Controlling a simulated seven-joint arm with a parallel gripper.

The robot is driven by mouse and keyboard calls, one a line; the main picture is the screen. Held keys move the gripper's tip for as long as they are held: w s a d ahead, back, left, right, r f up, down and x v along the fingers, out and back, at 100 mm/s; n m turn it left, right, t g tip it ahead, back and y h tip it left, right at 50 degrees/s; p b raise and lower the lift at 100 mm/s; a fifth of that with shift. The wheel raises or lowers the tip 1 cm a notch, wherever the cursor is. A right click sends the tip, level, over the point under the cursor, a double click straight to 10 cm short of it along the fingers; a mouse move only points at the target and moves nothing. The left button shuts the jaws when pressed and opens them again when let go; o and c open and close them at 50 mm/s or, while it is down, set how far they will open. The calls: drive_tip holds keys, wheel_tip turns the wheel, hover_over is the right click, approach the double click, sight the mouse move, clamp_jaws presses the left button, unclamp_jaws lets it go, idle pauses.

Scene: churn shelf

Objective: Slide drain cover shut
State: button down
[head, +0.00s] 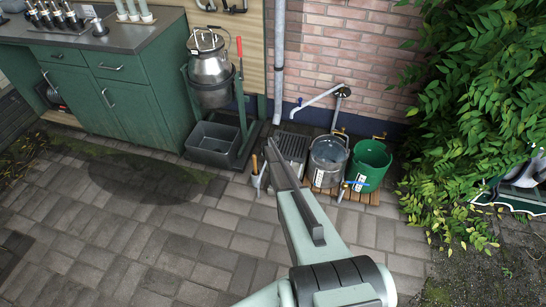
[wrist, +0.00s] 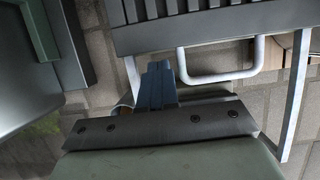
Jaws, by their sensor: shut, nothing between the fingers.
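A grey slatted panel (head: 292,146), which looks like the drain cover, lies by the wall left of the metal bucket. In the wrist view the slatted panel (wrist: 215,28) fills the top, with a pale loop handle (wrist: 222,76) on its near edge. A pale rail (wrist: 294,100) runs along its right side. My gripper (head: 270,146) is shut and empty, just in front of the panel's left part. In the wrist view its blue-grey fingertips (wrist: 156,68) are just left of the loop handle. I cannot tell whether they touch it. My arm hides part of the panel's near side.
A metal bucket (head: 328,160) and a green bucket (head: 370,165) stand right of the panel on wooden slats. A churn stand with a grey bin (head: 213,144) is at its left. A tap (head: 340,93) is above.

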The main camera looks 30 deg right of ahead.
drive_tip(key=s+a+v, duration=0.1)
drive_tip(key=v, duration=1)
drive_tip(key=shift+f, duration=0.35)
